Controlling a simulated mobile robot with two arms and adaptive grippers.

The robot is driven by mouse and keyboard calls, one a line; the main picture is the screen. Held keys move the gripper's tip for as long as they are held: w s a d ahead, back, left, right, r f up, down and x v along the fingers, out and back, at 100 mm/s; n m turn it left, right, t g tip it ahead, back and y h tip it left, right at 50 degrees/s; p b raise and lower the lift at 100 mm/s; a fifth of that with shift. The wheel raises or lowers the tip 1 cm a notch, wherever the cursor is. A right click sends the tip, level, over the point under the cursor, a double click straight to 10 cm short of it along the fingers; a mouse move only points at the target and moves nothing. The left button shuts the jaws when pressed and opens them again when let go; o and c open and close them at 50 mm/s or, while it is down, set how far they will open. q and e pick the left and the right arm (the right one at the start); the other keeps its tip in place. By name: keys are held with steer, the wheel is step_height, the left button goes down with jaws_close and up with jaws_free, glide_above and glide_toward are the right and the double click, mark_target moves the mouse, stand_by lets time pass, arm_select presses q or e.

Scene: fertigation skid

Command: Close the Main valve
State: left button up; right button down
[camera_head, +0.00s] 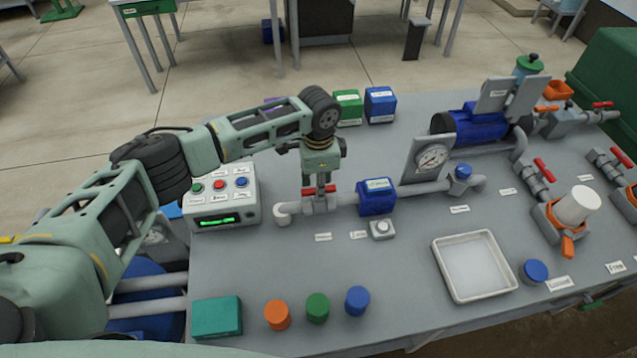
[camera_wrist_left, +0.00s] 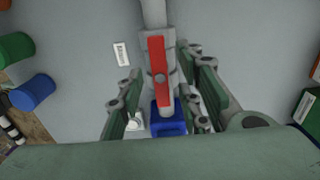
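A valve with a red lever handle (camera_head: 320,189) sits on the grey pipe at the left of the skid; the small labels near it are too small to read. In the left wrist view the red handle (camera_wrist_left: 159,72) lies in line with the pipe (camera_wrist_left: 154,14). My left gripper (camera_head: 319,180) points down right over this valve. Its fingers (camera_wrist_left: 160,95) are apart, one on each side of the handle, with gaps visible on both sides. In the head view the gripper partly hides the valve. My right gripper is not in view.
A blue box (camera_head: 376,197) sits on the pipe just right of the valve, with a gauge panel (camera_head: 428,160) beyond. A control box (camera_head: 222,196) with buttons stands to the left. A white tray (camera_head: 437,252) and several coloured caps are nearer the front edge.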

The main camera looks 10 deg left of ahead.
arm_select(q)
jaws_close()
steer(key=shift+m, duration=0.5)
steer(key=m, duration=0.3)
steer(key=shift+r+p, duration=0.1)
steer(key=shift+p, duration=0.25)
steer(key=m, duration=0.9)
steer(key=shift+m, duration=0.4)
steer(key=m, duration=0.4)
steer(key=shift+w, duration=0.1)
steer(key=shift+m, duration=0.3)
